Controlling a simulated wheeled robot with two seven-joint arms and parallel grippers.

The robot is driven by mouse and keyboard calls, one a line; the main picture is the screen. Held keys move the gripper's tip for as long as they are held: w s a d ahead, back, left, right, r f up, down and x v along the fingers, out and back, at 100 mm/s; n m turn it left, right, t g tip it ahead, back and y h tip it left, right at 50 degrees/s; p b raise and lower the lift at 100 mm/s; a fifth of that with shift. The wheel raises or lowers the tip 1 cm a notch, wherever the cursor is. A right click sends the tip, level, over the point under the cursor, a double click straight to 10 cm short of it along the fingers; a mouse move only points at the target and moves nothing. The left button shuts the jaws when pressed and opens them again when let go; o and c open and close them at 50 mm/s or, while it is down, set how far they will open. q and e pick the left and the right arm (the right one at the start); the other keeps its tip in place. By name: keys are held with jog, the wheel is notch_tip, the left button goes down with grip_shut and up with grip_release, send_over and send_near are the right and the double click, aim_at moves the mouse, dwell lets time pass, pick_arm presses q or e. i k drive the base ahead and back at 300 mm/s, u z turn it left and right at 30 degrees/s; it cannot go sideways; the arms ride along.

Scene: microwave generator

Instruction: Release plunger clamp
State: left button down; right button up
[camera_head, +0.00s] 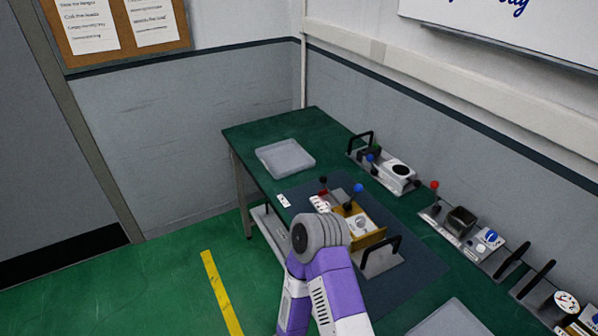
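A device on a metal plate sits on the dark mat (405,283), partly hidden behind my purple and grey arm. It has a brass-coloured block (371,239) with a white dial (361,224), a blue-knobbed lever (357,189) and a black handle (381,251). Dark and red small parts (323,190) stand at its far left. I cannot tell which part is the plunger clamp. A bent arm joint of mine covers the device's near left side. Neither gripper's fingers can be seen.
A grey tray (285,157) lies on the green table (310,122) at the far left. Another tray (450,318) is at the bottom right.

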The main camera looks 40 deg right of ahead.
aim_at(358, 188)
jog(key=u, duration=0.4)
jog(key=i, duration=2.05)
jog(key=z, duration=4.15)
